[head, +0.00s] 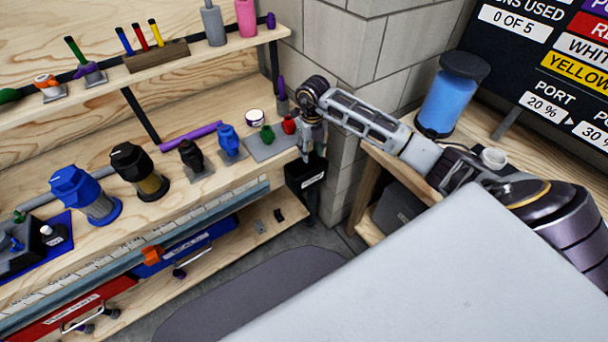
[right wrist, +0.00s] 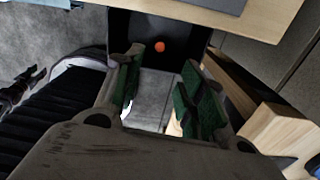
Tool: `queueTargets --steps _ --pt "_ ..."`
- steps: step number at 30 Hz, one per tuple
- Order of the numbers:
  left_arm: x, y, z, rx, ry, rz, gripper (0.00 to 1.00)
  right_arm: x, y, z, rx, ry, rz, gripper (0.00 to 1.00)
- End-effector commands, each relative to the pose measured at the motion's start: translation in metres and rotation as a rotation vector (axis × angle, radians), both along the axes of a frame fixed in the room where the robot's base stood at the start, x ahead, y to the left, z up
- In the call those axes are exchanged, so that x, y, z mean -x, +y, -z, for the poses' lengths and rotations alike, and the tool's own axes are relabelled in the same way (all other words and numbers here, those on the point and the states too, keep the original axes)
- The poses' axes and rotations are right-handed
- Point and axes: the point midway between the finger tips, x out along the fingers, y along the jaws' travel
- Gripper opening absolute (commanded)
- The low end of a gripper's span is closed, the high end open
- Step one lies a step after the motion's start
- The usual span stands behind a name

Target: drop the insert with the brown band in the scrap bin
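My right gripper (head: 312,158) reaches over the black scrap bin (head: 305,181) at the right end of the bench, fingers down. In the right wrist view its green-padded fingers (right wrist: 160,98) stand apart. Grey and white surfaces show between them, and I see no insert held there. The dark bin (right wrist: 130,38) lies just beyond the fingertips, with a small orange round spot (right wrist: 160,46) in it; I cannot tell whether this is part of an insert. I cannot pick out a brown-banded insert. My left gripper is not in view.
On the bench stand a blue housing (head: 85,195), a black one with an olive-brown band (head: 140,172), smaller housings and a grey mat (head: 266,148) with green and red pieces. A block wall and a side table with a blue canister (head: 450,98) flank my right arm.

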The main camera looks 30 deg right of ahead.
Motion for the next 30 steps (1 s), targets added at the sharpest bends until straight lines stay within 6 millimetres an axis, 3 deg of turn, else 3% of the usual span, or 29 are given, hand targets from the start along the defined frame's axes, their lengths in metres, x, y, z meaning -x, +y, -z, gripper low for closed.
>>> queueTargets --steps 9,15,30 --pt "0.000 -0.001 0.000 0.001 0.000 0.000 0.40 -0.001 0.000 -0.049 0.000 -0.002 0.000 0.40" --pt "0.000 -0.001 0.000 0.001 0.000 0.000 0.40 0.000 0.000 -0.071 0.000 -0.001 0.000 0.40" --pt "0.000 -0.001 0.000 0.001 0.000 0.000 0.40 0.000 0.000 -0.080 0.000 0.001 0.000 0.40"
